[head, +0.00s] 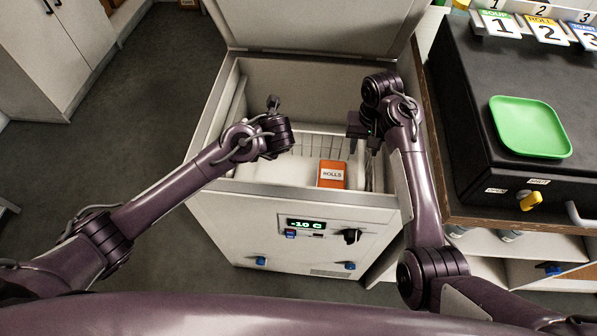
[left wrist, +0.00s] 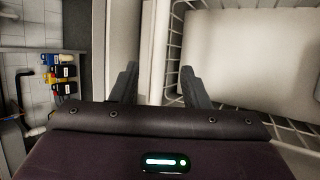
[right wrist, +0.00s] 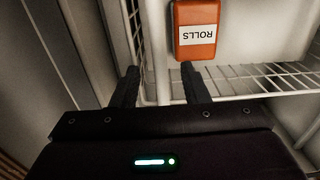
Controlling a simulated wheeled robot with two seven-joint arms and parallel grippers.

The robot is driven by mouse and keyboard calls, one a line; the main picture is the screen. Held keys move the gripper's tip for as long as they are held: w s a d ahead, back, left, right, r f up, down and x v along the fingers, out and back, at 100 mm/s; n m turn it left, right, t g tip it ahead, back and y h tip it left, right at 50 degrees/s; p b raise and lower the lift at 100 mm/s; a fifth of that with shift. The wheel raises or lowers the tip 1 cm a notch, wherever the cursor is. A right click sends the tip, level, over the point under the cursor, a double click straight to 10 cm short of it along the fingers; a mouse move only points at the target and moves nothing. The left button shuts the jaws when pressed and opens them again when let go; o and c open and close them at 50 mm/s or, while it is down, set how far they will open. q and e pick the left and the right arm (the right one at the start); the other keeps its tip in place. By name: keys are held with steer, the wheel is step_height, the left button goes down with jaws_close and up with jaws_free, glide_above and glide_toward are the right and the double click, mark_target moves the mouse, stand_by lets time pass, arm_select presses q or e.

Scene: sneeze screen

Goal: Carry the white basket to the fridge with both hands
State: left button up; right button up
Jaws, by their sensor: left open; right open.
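The white wire basket (head: 308,146) sits inside the open white fridge chest (head: 262,202), partly hidden behind my left arm. An orange box marked ROLLS (head: 332,174) is in the basket; it shows upside down in the right wrist view (right wrist: 196,30). My left gripper (head: 273,104) is open over the basket's left part. In the left wrist view, the basket's wire side (left wrist: 175,50) appears between the open fingers (left wrist: 160,88). My right gripper (head: 357,126) is open at the basket's right. In the right wrist view, the wire side (right wrist: 139,40) lies between the fingers (right wrist: 158,88). Contact cannot be told.
The chest's lid (head: 310,25) stands raised behind. Its front panel reads -10 C. On the right, a dark counter unit (head: 465,100) holds a green tray (head: 530,127) and numbered cards (head: 547,30). A pale cabinet (head: 50,50) is at upper left. Floor is clear on the left.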

mark_target(362, 155)
arm_select(q)
steer(key=x, duration=0.7)
arm_select(e)
step_height(362, 155, down, 7)
steer(key=shift+f, duration=0.1)
arm_select(q)
jaws_close()
arm_select(e)
jaws_close()
